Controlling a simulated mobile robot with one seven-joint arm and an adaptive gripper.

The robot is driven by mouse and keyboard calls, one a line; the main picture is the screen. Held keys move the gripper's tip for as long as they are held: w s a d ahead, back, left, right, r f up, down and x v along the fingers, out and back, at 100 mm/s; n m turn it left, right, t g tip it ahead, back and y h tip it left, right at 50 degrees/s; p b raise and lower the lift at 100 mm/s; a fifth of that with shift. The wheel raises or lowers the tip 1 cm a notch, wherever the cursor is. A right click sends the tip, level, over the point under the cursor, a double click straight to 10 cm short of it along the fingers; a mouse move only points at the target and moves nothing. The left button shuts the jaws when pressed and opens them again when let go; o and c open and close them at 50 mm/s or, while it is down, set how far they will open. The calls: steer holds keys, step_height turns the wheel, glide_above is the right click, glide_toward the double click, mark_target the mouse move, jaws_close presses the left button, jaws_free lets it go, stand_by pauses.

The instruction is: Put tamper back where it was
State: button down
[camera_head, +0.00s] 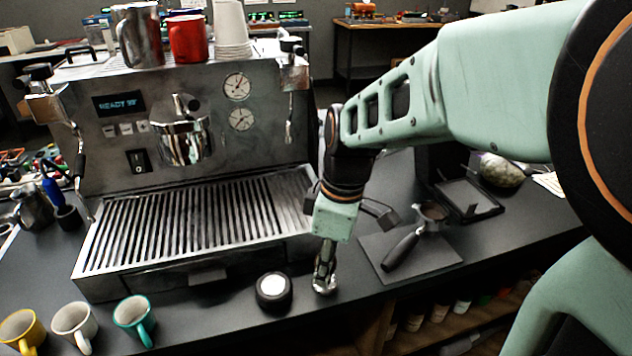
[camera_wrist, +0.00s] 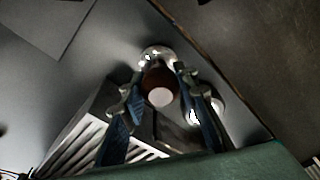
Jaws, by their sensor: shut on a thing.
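The tamper has a shiny silver base (camera_head: 324,286) and shows between the fingers in the wrist view, with a dark brown handle (camera_wrist: 160,80) and a pale round top. My gripper (camera_head: 325,262) points down and is shut on the tamper's handle; its two fingers flank it in the wrist view (camera_wrist: 157,92). The tamper looks upright at the counter's front, just right of a round black piece with a white top (camera_head: 273,287). I cannot tell whether its base touches the counter. The fingers hide part of the handle.
The espresso machine's drip tray (camera_head: 200,222) is behind and left. A portafilter (camera_head: 415,240) lies on a dark mat (camera_head: 440,262) to the right. Yellow (camera_head: 22,330), white (camera_head: 75,325) and teal (camera_head: 134,318) cups stand front left. The counter's front edge is close by.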

steer(key=shift+f, duration=0.15)
steer(key=c, duration=1.5)
jaws_free()
